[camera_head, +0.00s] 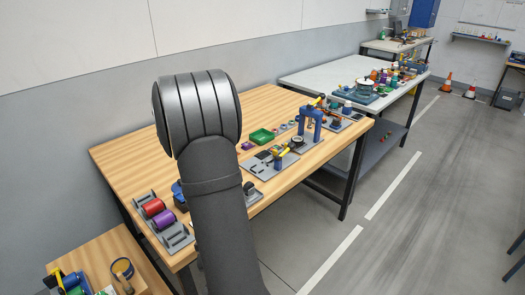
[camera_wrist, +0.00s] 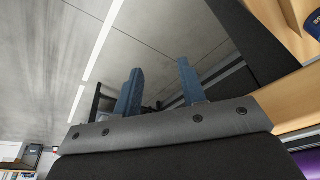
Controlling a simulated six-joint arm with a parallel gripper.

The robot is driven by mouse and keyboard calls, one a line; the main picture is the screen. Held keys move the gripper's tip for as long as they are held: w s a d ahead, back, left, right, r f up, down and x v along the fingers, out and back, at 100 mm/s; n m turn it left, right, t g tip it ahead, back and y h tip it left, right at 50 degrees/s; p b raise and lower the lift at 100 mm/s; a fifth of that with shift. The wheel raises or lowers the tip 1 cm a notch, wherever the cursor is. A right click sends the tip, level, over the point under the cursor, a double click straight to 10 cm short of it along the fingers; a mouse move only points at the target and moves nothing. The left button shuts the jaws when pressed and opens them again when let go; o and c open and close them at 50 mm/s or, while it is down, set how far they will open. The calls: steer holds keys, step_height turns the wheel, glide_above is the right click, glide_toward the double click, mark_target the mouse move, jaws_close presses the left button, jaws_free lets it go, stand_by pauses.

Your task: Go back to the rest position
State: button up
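My gripper (camera_wrist: 160,66) shows in the wrist view as two blue fingers standing apart with nothing between them, so it is open and empty. It points over the grey floor, with a dark table leg and a wooden edge at the right. In the head view my dark grey arm rises in front of the wooden table (camera_head: 115,160) and hides part of its middle. My gripper itself is not visible in the head view.
The table carries a grey rack (camera_head: 175,237) with red and purple cylinders, a green tray (camera_head: 262,136) and a blue arch-shaped fixture (camera_head: 311,121). A lighter table (camera_head: 310,78) stands behind. A small wooden table (camera_head: 105,245) is at lower left. Open floor (camera_head: 420,220) lies at right.

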steer(key=shift+w+d, duration=0.5)
steer(key=shift+w, duration=0.2)
steer(key=shift+w+d, duration=0.45)
steer(key=shift+w, duration=0.2)
